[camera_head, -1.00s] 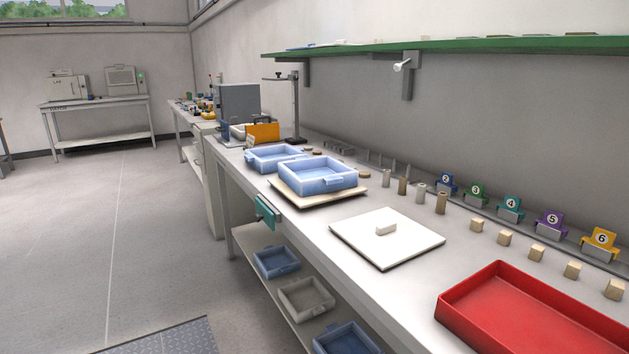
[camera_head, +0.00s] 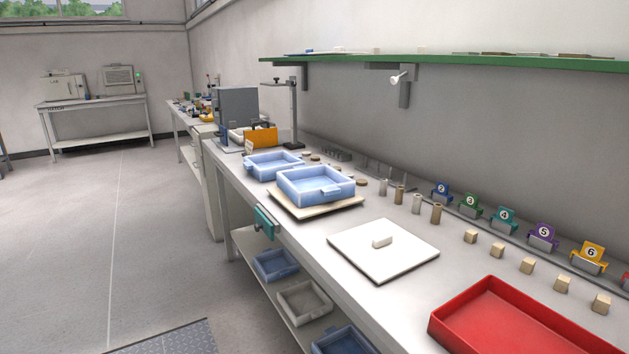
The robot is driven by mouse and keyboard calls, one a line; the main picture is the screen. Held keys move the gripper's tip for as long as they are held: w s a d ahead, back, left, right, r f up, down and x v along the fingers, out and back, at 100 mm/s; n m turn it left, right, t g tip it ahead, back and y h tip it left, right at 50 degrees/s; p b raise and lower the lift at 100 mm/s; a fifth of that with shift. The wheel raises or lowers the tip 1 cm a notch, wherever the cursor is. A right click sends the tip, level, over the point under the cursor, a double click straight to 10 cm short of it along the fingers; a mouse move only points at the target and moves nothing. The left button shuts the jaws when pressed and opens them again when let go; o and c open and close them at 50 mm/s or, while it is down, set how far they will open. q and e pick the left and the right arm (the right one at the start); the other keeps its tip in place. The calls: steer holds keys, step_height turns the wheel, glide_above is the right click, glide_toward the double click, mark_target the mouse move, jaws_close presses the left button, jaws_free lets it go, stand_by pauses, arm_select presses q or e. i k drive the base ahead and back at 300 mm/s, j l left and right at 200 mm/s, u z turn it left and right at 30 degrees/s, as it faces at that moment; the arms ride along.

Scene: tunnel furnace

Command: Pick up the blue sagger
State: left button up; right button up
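Two light blue saggers, open square trays with small handles, stand on the long workbench. The nearer blue sagger (camera_head: 316,190) sits on a pale square board (camera_head: 318,208). The other blue sagger (camera_head: 272,173) stands just behind it to the left, on the bench top. More bluish saggers lie on the shelf under the bench, one (camera_head: 276,264) at the left and a darker one (camera_head: 343,343) cut off by the bottom edge. Both blue saggers on the bench look empty. Neither of my grippers shows in the head view.
A white lid-like plate with a knob (camera_head: 384,250) lies in front of the board. A red tray (camera_head: 510,325) is at the near right. Small cylinders, blocks and numbered stands (camera_head: 504,219) line the wall. Floor left of the bench is open, with a dark mat (camera_head: 170,340).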

mark_target(305, 186)
steer(key=i+j+z, duration=0.1)
steer(key=i+j, duration=0.15)
steer(key=i+j+z, duration=0.15)
steer(key=j, duration=0.25)
steer(key=i+j+z, duration=0.1)
steer(key=i+j, duration=0.2)
